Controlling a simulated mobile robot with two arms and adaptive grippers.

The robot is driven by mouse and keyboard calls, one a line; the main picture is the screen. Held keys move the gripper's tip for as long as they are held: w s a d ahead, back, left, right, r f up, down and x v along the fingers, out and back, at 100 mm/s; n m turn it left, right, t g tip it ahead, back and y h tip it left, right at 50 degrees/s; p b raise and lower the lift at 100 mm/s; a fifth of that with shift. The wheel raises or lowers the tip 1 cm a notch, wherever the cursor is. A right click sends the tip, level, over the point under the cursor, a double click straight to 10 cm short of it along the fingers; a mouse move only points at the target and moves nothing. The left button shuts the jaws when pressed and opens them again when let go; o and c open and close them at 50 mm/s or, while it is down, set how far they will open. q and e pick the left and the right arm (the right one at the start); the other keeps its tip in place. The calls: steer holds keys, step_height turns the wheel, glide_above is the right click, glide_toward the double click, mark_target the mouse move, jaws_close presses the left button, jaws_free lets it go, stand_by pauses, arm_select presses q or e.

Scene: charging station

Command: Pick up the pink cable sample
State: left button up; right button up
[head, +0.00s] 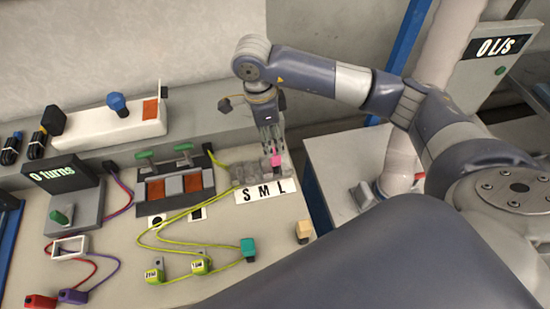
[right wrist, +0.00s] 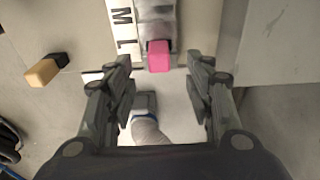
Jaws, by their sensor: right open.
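The pink cable sample (head: 277,160) sits at the right end of the grey holder (head: 246,172), by the letter L of the S M L label (head: 266,191). It also shows in the right wrist view (right wrist: 159,56), upper middle, at the end of the holder. My right gripper (head: 270,142) is above the holder in the head view, just over the pink sample. In the right wrist view my right gripper (right wrist: 159,85) is open, with its two fingers apart and nothing between them touching. The pink sample lies between and beyond the fingertips. My left gripper is not in view.
A tan-and-black block (head: 304,231) lies at the board's right edge. Yellow-green cables with a teal plug (head: 248,248) spread in front of the holder. A black unit with orange pads (head: 175,186) stands left of it. A table (head: 335,165) lies to the right, across a gap.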

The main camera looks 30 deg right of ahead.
mark_target(275, 153)
steer(key=shift+d+f, duration=0.2)
steer(key=shift+f, duration=0.7)
steer(key=shift+s+d+f+p, duration=0.1)
steer(key=shift+s+f+p, duration=0.05)
steer(key=shift+f+p, duration=0.5)
steer(key=f, duration=0.1)
steer(key=f+p, duration=0.1)
steer(key=f, duration=0.1)
steer(key=shift+s+d+f, duration=0.15)
steer(key=shift+d+f, duration=0.05)
steer(key=shift+d, duration=0.05)
steer(key=shift+f, duration=0.35)
steer(key=shift+c, duration=0.5)
jaws_close()
